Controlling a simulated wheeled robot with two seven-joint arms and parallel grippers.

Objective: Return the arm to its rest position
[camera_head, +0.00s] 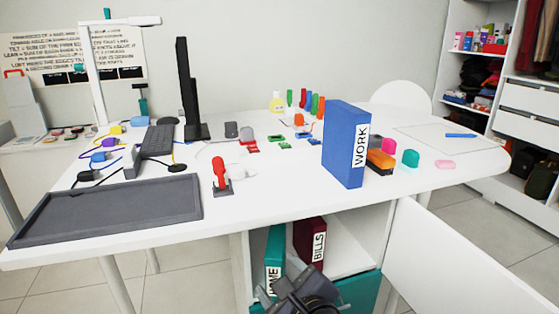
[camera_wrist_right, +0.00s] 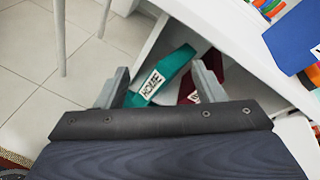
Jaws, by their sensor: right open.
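My right gripper (camera_head: 292,284) is at the bottom of the head view, in front of the open cabinet under the table. In the right wrist view its two fingers (camera_wrist_right: 160,68) are spread apart, with nothing held between them. Beyond the fingers are a teal HOME binder (camera_head: 273,258), also in the wrist view (camera_wrist_right: 166,74), and a dark red BILLS binder (camera_head: 310,238), both inside the cabinet. The gripper hides the lower part of the HOME binder in the head view. My left gripper does not show.
A blue WORK binder (camera_head: 343,140) stands upright on the white table (camera_head: 290,180). An open white cabinet door (camera_head: 455,265) stands at the lower right. A dark grey tray (camera_head: 110,210) lies at the table's front left. Tiled floor (camera_wrist_right: 35,55) shows left of the cabinet.

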